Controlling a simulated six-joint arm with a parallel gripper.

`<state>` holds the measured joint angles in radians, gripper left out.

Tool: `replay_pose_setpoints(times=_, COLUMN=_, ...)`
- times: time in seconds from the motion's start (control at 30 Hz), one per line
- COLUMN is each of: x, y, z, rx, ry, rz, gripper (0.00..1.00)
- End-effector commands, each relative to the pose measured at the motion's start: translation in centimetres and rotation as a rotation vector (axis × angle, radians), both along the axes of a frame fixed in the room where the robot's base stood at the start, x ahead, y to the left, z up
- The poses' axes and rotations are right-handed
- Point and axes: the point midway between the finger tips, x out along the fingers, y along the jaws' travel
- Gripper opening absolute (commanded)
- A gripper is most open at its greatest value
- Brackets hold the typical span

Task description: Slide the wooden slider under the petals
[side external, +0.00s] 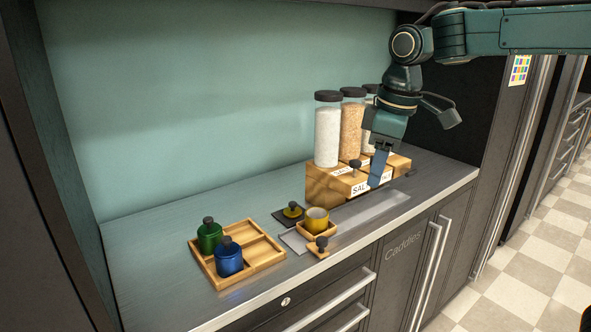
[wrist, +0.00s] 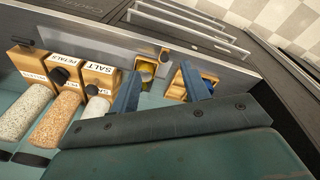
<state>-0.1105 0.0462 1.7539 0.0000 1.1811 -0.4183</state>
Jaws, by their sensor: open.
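A wooden dispenser block (side external: 322,187) with white labels carries a row of clear jars with dark caps. In the wrist view the tan-filled middle jar (wrist: 57,122) stands between two pale ones. One label reads SALT and another appears to read PETALS; the small lettering is blurred. A small wooden piece with a dark knob (side external: 319,246) lies on the counter, apart from the block. My gripper (side external: 378,172) is open and empty in front of the block's right part, hiding some of it.
A yellow cup (side external: 317,220) stands in a wooden holder by the small wooden piece. A dark pad with a yellow-and-black item (side external: 292,211) lies behind it. The counter's back left is clear.

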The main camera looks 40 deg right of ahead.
Motion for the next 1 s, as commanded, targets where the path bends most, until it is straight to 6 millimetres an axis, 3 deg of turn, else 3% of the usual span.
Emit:
replay_pose_setpoints(times=0.3, x=6.3, y=2.2, z=-2.9, rx=-0.026, ry=0.096, rz=0.154, gripper=0.46)
replay_pose_setpoints(times=0.5, x=8.8, y=3.3, z=-4.7, rx=-0.035, ry=0.14, rz=0.226, gripper=0.46)
replay_pose_setpoints(times=1.0, x=9.7, y=3.7, z=-5.8, rx=-0.039, ry=0.158, rz=0.257, gripper=0.46)
